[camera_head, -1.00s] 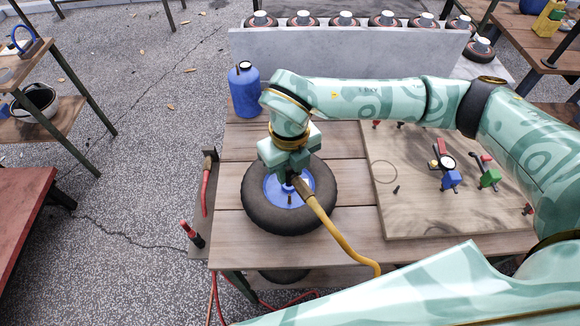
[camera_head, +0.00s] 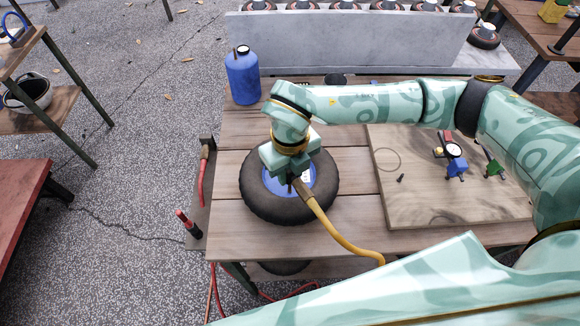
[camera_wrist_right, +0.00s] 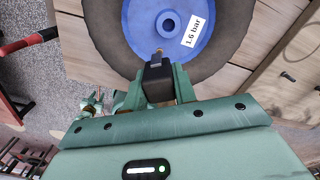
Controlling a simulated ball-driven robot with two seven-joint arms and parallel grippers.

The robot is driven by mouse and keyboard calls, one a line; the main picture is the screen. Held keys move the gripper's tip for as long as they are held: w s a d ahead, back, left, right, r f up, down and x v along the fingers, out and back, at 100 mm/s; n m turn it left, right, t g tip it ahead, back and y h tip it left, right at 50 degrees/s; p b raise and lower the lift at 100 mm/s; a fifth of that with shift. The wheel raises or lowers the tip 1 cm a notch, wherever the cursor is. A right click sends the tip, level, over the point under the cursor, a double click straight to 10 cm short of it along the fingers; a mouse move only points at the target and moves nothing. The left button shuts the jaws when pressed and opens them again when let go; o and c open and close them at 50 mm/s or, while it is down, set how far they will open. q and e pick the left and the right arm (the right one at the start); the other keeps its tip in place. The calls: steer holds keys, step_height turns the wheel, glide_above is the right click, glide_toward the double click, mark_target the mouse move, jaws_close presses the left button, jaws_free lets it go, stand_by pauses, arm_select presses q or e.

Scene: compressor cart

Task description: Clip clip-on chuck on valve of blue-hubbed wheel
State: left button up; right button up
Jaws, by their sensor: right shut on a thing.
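The wheel, a black tyre (camera_head: 262,207) around a blue hub (camera_head: 272,185), lies flat on the wooden table. My right gripper (camera_head: 292,176) is over the hub, shut on the clip-on chuck (camera_head: 301,188), from which a yellow hose runs. In the right wrist view the chuck is a dark block (camera_wrist_right: 158,82) between the fingers, over the hub's near edge. A small brass piece (camera_wrist_right: 158,51) shows at its far end; I cannot tell whether the chuck is on the valve. A white "1.6 bar" label (camera_wrist_right: 194,31) is on the hub. My left gripper is not seen.
A blue bottle (camera_head: 242,77) stands at the table's back left corner. A wooden board (camera_head: 420,205) with a gauge (camera_head: 454,150) and coloured fittings lies to the right. The yellow hose (camera_head: 341,239) curves over the table front. A grey block wall (camera_head: 350,40) stands behind.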

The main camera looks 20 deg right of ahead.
steer(key=shift+r+p, duration=0.1)
steer(key=shift+p, duration=0.65)
stand_by(1.2)
steer(key=shift+f+b, duration=0.55)
steer(key=shift+f, duration=0.55)
steer(key=o, duration=0.9)
steer(key=shift+o, duration=0.2)
step_height(320, 180, up, 16)
steer(key=p, duration=0.2)
steer(key=shift+p, duration=0.3)
